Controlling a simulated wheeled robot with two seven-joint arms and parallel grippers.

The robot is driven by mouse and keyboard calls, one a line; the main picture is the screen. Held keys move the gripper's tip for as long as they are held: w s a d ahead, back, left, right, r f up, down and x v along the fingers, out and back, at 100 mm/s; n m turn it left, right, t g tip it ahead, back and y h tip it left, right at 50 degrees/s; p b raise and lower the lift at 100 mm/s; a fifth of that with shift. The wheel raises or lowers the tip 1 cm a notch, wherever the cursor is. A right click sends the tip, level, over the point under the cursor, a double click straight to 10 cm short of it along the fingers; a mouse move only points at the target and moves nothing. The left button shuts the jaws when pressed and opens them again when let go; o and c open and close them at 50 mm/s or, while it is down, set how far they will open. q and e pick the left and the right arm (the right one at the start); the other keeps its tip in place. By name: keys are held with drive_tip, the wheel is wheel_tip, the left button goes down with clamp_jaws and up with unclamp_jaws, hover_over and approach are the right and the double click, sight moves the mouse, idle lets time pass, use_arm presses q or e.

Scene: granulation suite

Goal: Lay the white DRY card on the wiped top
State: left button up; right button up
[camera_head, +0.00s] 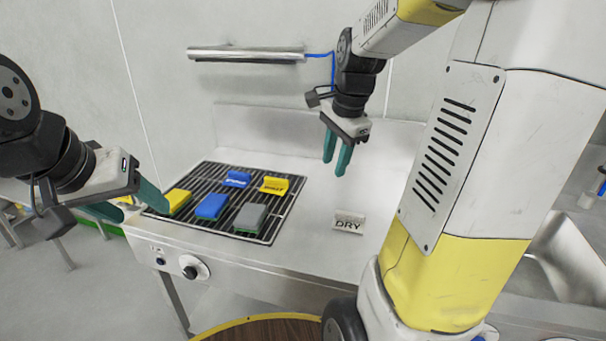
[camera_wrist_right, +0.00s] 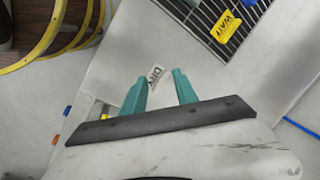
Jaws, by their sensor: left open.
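The white DRY card (camera_head: 348,223) sits on the bare steel top (camera_head: 310,240), right of the dark rack and near the front edge. It also shows in the right wrist view (camera_wrist_right: 157,74), beyond the gap between the fingertips. My right gripper (camera_head: 337,174) is open and empty, its teal fingers pointing down above and behind the card, apart from it. The same fingers show spread in the right wrist view (camera_wrist_right: 155,82). My left gripper (camera_head: 142,212) is open at the left end of the top, beside the rack, with nothing seen between its fingers.
A dark slatted rack (camera_head: 228,226) holds yellow, blue and grey-green blocks, a blue sign and a yellow WAIT sign (camera_head: 274,185). A control knob (camera_head: 195,268) is on the front panel. A sink (camera_head: 575,255) lies at right. A round wooden surface (camera_head: 270,330) stands in front.

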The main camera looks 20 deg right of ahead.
drive_tip(key=s+a+r+n+t, duration=0.2)
drive_tip(key=s+a+n, duration=0.3)
drive_tip(key=s+n, duration=0.2)
drive_tip(key=s+a+r+n+t+y, duration=0.1)
drive_tip(key=s+a+r+n, duration=0.1)
drive_tip(key=s+a+n, duration=0.2)
drive_tip(key=s+n, duration=0.2)
drive_tip(key=n, duration=0.2)
drive_tip(key=shift+s+a+t, duration=0.35)
drive_tip(key=shift+s+t, duration=0.05)
